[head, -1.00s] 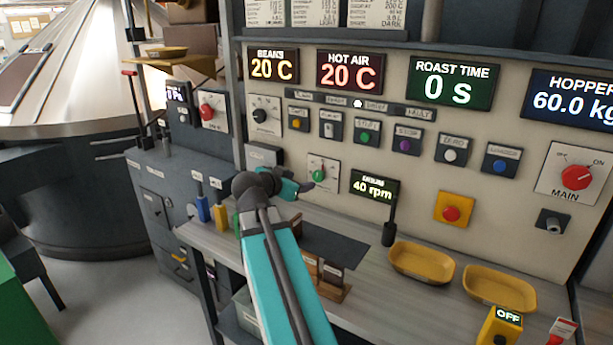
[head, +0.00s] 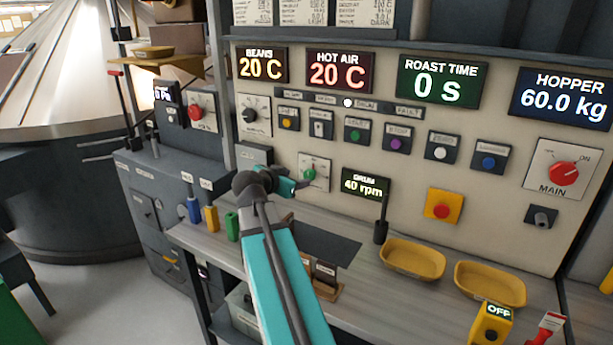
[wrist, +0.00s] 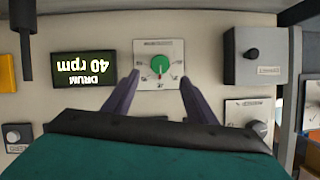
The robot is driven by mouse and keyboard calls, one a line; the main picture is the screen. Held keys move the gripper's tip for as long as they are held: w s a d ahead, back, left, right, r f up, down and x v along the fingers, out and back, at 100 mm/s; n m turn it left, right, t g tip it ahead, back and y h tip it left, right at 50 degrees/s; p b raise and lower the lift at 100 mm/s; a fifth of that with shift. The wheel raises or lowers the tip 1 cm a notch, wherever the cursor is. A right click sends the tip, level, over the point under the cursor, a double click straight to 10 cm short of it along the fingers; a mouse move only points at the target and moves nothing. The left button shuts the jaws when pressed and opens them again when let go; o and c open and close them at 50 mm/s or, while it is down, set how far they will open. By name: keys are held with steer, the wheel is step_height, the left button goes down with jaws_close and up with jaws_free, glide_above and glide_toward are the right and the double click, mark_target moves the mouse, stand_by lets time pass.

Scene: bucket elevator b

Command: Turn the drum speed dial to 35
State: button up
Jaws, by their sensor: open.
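The drum speed dial (head: 309,174) is a green knob on a white square plate, on the cream panel. In the wrist view, which is upside down, the green knob (wrist: 160,65) shows whole, with a pale pointer line on it. The drum display (head: 365,185) beside it reads 40 rpm; it also shows in the wrist view (wrist: 84,69). My gripper (head: 298,184) is in front of the dial. In the wrist view my gripper (wrist: 159,80) is open, its two dark fingers either side of the dial's plate, with nothing between them. I cannot tell the gap to the panel.
A yellow-backed red button (head: 442,204) and yellow trays (head: 413,259) are further right. Blue, yellow and green handles (head: 212,218) stand at left on the counter (head: 350,285).

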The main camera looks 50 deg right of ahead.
mark_target(308, 176)
steer(key=p+x, duration=0.2)
steer(key=x, duration=0.8)
steer(key=c, duration=1)
